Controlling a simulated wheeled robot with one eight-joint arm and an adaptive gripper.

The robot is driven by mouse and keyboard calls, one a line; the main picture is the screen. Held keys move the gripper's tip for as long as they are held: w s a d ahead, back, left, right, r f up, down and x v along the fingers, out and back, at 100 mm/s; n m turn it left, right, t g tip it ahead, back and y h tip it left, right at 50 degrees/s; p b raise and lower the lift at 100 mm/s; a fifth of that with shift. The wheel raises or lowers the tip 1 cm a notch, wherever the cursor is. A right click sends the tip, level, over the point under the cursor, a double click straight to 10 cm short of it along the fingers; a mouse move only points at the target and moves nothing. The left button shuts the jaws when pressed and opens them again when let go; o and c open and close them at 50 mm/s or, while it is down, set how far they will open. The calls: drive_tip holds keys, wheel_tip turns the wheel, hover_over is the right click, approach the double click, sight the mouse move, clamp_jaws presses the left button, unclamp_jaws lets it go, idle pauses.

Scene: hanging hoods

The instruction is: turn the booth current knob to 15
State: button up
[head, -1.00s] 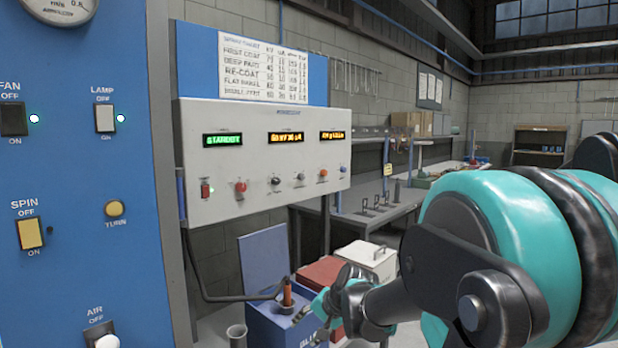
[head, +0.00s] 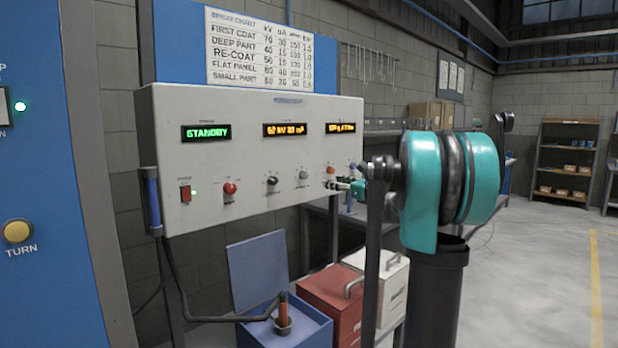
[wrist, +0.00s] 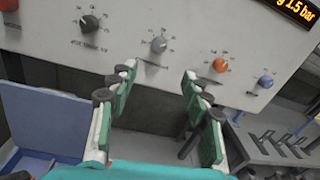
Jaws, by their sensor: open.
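The white control panel (head: 250,150) carries a row of knobs below lit displays. A black knob (head: 272,180) and a grey knob (head: 304,175) sit side by side; the wrist view shows the black knob (wrist: 89,22) and grey knob (wrist: 158,44) with scale marks. Their labels are too small to read surely, so I cannot tell which is the booth current knob. The middle display (head: 285,129) shows amber kV and current figures, blurred. My gripper (wrist: 159,75) is open and empty, its fingertips below the grey knob and apart from it. In the head view my gripper (head: 338,184) is near the panel's right end.
An orange knob (wrist: 219,64) and a blue knob (wrist: 265,81) are close on the right. A red button (head: 230,188) is left of the black knob. Below stand an open blue box (head: 280,335) and a red box (head: 330,296). A spray chart hangs above.

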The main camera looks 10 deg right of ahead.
sight(305, 175)
drive_tip(key=x, duration=1.5)
drive_tip(key=shift+c, duration=0.6)
drive_tip(key=shift+s, duration=0.1)
clamp_jaws()
